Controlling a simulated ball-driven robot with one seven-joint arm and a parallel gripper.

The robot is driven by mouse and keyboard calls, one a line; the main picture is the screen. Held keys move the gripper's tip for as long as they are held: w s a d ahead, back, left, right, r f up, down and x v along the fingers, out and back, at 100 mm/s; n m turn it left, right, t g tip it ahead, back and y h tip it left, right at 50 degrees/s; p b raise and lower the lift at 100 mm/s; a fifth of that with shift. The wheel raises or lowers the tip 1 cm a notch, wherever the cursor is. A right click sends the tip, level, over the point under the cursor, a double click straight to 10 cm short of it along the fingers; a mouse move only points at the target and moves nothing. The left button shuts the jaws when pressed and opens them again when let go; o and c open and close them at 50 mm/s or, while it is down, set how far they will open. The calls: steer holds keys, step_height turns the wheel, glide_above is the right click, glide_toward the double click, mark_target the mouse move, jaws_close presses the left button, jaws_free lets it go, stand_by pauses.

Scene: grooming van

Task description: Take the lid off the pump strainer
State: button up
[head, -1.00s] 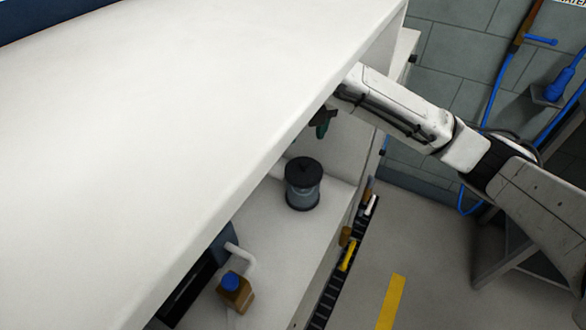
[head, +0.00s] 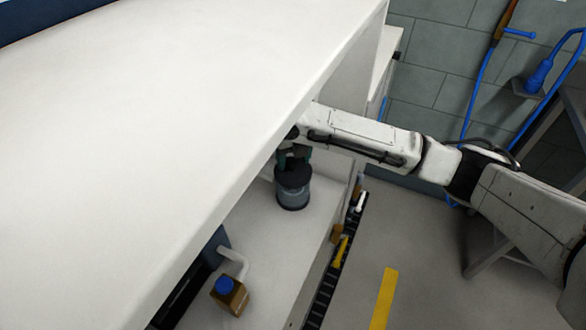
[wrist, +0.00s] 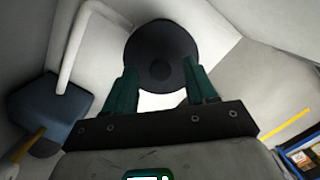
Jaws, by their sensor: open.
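The pump strainer (head: 293,192) is a clear grey cylinder with a dark round lid (head: 291,174). It stands upright on the white shelf under the white counter. In the wrist view the lid (wrist: 161,52) is a dark disc with a small knob in its middle. My gripper (head: 294,156) is just above the lid in the head view, partly hidden by the counter edge. In the wrist view its two green fingers (wrist: 160,78) are apart, with their tips near the lid's lower left and lower right edges. Whether they touch it I cannot tell.
The counter (head: 180,130) overhangs closely. Yellow and white items lie along a black rail (head: 333,265). Open floor lies to the right.

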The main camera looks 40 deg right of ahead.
steer(key=shift+f, duration=0.35)
steer(key=shift+c, duration=0.2)
jaws_close()
